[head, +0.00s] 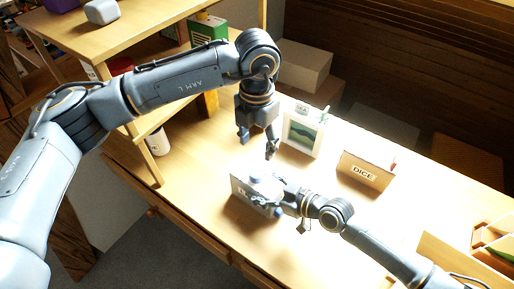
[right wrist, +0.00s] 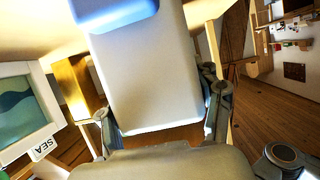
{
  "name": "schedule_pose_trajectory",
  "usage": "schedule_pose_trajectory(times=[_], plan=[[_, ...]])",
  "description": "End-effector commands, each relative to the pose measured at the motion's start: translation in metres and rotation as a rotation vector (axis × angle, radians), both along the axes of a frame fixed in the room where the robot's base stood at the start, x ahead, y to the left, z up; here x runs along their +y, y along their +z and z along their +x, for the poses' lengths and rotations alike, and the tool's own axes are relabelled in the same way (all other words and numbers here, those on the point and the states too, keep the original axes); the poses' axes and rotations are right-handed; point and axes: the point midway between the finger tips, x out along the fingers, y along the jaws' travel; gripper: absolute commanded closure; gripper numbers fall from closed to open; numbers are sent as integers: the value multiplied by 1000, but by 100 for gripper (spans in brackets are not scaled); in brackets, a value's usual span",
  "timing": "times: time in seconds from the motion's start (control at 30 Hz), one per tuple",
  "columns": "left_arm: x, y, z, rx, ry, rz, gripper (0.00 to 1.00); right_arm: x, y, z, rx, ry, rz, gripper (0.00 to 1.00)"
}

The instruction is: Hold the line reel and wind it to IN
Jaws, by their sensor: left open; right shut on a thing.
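The line reel (head: 242,191) looks like a pale grey body on the table near its front edge, with small lettering on its front and a bluish part on top. My right gripper (head: 279,202) is at its right side. In the right wrist view the right gripper (right wrist: 164,122) is shut on a pale block with a blue end (right wrist: 142,75), which seems to be the reel. My left gripper (head: 258,144) is open and empty, pointing down above and behind the reel. The reel's setting and any IN mark cannot be read; the right gripper partly covers it.
A framed green picture (head: 303,135) with a SEA label stands behind the reel. A DICE card (head: 365,171) stands to the right. A wooden shelf (head: 130,50) rises at the left, with a white cup (head: 158,141) beneath. A wooden tray (head: 455,262) is at the right.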

Motion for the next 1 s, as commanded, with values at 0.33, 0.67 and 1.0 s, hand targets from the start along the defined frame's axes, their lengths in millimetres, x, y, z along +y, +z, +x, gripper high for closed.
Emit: schedule_pose_trajectory(times=[0.33,0.67,1.0], plan=[[0,0,0,0,0,0,43,-1,-7,-3,12,3,-10,31],[0,0,0,0,0,0,43,0,-3,-1,4,1,-3,8],[0,0,0,0,0,0,43,-19,6,-13,3,0,-5,8]])
